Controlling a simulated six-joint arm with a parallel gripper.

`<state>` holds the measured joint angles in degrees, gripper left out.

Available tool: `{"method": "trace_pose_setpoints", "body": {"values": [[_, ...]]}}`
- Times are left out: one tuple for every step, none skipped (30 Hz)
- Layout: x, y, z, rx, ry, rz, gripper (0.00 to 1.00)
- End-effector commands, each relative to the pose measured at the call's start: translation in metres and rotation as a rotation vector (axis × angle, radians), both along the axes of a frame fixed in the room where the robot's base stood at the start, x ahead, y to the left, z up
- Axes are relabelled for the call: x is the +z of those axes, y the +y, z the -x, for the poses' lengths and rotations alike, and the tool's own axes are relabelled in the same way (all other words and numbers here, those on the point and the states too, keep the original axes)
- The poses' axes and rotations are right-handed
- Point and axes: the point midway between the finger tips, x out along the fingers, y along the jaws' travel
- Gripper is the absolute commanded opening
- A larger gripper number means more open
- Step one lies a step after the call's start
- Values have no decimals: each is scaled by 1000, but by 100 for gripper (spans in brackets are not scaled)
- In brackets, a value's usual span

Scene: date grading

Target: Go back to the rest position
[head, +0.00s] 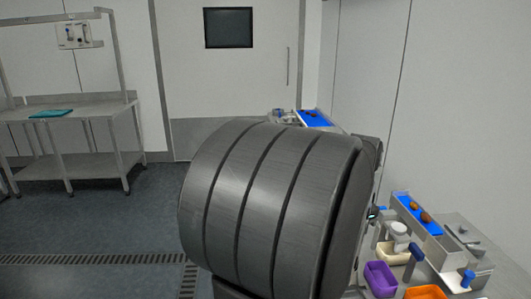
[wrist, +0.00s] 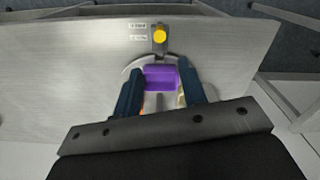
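In the wrist view, my gripper (wrist: 160,82) has its two dark blue fingers spread apart, with a gap between them. A purple shape (wrist: 160,73) shows in that gap; it looks like the purple bin, but I cannot tell how far beyond the fingers it lies. I see nothing held between the fingers. In the head view, a big dark grey ribbed body, which looks like a link of my arm, fills the centre and hides what is behind it. My gripper cannot be made out there.
At right in the head view are a blue belt (head: 405,207) with brown dates (head: 420,213), a purple bin (head: 380,280), an orange bin (head: 425,293) and a cream bin (head: 391,256). A steel table (head: 80,108) stands at left. A yellow button (wrist: 159,35) shows in the wrist view.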

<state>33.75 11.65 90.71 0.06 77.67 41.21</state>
Motion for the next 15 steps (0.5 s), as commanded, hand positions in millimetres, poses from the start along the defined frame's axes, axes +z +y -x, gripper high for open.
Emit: {"method": "trace_pose_setpoints", "body": {"values": [[-7, 0, 0, 0, 2, -1, 38], [-11, 0, 0, 0, 4, -2, 38], [-17, 0, 1, 0, 4, -2, 38], [-23, 0, 1, 0, 4, -2, 38], [-29, 0, 1, 0, 5, -3, 38], [-36, 0, 1, 0, 4, -2, 38], [-42, 0, 1, 0, 5, -3, 38], [-49, 0, 1, 0, 4, -2, 38], [-57, 0, 1, 0, 5, -2, 38], [-63, 0, 1, 0, 5, -3, 38], [-69, 0, 1, 0, 5, -3, 38], [-77, 0, 1, 0, 4, -2, 38], [-83, 0, 1, 0, 4, -2, 38], [-89, 0, 1, 0, 5, -3, 38], [-97, 0, 1, 0, 4, -2, 38]]}}
